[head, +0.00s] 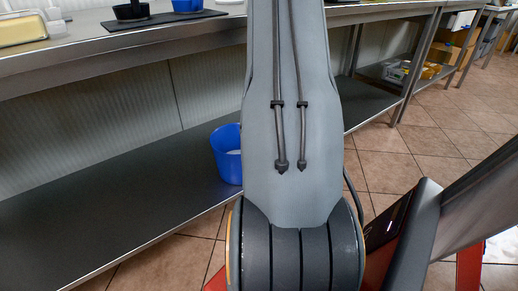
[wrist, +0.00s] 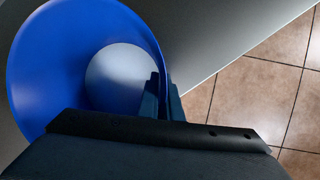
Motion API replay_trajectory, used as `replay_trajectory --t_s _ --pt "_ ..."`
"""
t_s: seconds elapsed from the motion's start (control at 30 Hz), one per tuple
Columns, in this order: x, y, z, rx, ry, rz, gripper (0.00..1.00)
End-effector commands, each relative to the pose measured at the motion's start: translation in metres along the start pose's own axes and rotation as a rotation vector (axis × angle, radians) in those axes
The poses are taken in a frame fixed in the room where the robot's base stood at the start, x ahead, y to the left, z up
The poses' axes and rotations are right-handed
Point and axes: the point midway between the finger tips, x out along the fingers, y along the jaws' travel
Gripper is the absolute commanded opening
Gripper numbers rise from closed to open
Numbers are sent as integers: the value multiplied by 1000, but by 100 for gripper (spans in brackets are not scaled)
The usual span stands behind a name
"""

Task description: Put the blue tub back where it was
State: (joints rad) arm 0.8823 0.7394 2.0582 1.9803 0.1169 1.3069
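A blue tub (head: 226,158) shows in the head view at the front edge of the lower shelf, partly hidden behind my arm. In the wrist view the tub (wrist: 45,75) fills the upper left, its open mouth toward the camera and a pale round bottom inside. My gripper (wrist: 165,95) has one finger inside the tub and one outside, close together on its right wall. It looks shut on that wall. The gripper is hidden behind my arm in the head view. I cannot tell whether the tub rests on the shelf or hangs just above it.
The lower shelf (head: 110,195) is otherwise bare to the left. The counter above holds a second blue container (head: 187,5) and a black item (head: 131,10) on a dark mat (head: 165,19). Boxes (head: 397,71) lie on a farther low shelf. Tiled floor (head: 440,130) is open at right.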

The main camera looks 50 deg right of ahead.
Motion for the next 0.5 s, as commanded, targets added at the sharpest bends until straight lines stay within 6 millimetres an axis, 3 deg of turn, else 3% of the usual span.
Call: replay_trajectory --t_s 0.43,0.5 --pt "2 0 1 1 -4 2 0" --pt "2 0 -1 1 -1 0 13"
